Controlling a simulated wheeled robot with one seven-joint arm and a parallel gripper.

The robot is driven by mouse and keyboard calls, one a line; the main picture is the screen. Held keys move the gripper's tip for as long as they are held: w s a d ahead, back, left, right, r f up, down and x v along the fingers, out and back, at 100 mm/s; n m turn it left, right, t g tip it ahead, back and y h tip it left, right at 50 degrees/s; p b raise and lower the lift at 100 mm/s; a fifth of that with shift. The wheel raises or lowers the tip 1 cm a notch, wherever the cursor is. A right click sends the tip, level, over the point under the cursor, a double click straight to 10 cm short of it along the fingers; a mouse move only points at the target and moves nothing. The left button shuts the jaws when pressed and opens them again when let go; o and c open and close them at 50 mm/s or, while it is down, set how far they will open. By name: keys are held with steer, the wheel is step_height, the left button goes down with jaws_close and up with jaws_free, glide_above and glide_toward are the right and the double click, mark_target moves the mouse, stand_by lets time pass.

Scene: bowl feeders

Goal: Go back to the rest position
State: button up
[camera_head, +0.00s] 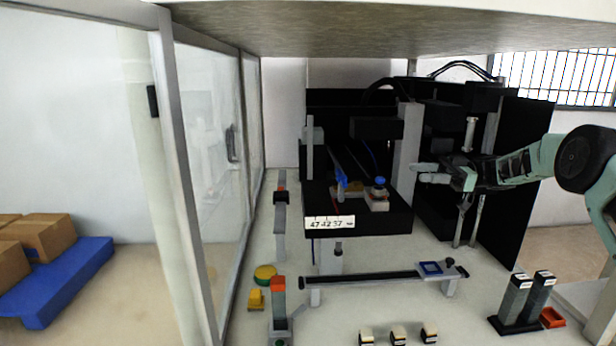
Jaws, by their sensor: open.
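My gripper (426,173) is at the right of the head view, at the end of my pale green arm, which reaches in from the right edge. It points left, in front of the black machine (345,215) and above its right side. The jaws are open, with nothing seen between them. The fingertips are small in the picture and overlap the dark machine behind them. The gripper is apart from the blue-topped part (380,182) on the machine, which stands lower and to the left.
Two grey towers (515,300) and a red tray (552,317) stand at front right. Several small blocks (398,334) lie at the front. A glass partition (210,160) closes the left side.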

steer(key=w+a+r+m+t, duration=0.1)
steer(key=a+r, duration=0.1)
steer(key=a, duration=0.1)
steer(key=w+a+r+t, duration=0.1)
steer(key=a+r+t, duration=0.1)
steer(key=a, duration=0.1)
steer(key=w+a+r+m+t, duration=0.1)
steer(key=w+a+r+t, duration=0.1)
steer(key=a, duration=0.2)
steer(key=shift+w+a+r+m, duration=0.1)
steer(key=shift+r+m, duration=0.2)
steer(key=a+r+m+t+h, duration=0.3)
steer(key=a+m+t, duration=0.15)
steer(key=a, duration=0.25)
steer(key=s+a+f+m+t+h, duration=0.2)
steer(key=s+a+m+h, duration=0.25)
steer(key=a+h, duration=0.2)
steer(key=s+d+f+g+h, duration=0.1)
steer(key=s+f+g, duration=0.3)
steer(key=s, duration=1.1)
steer(key=s+d+f+g+h, duration=0.1)
steer(key=s+f+g+h, duration=0.3)
steer(key=s, duration=1.2)
steer(key=s+d+f+g+h, duration=0.2)
steer(key=s+f, duration=0.6)
steer(key=s, duration=0.7)
steer(key=shift+s+n+g+h, duration=0.25)
steer(key=shift+g+h, duration=0.4)
steer(key=shift+g, duration=0.4)
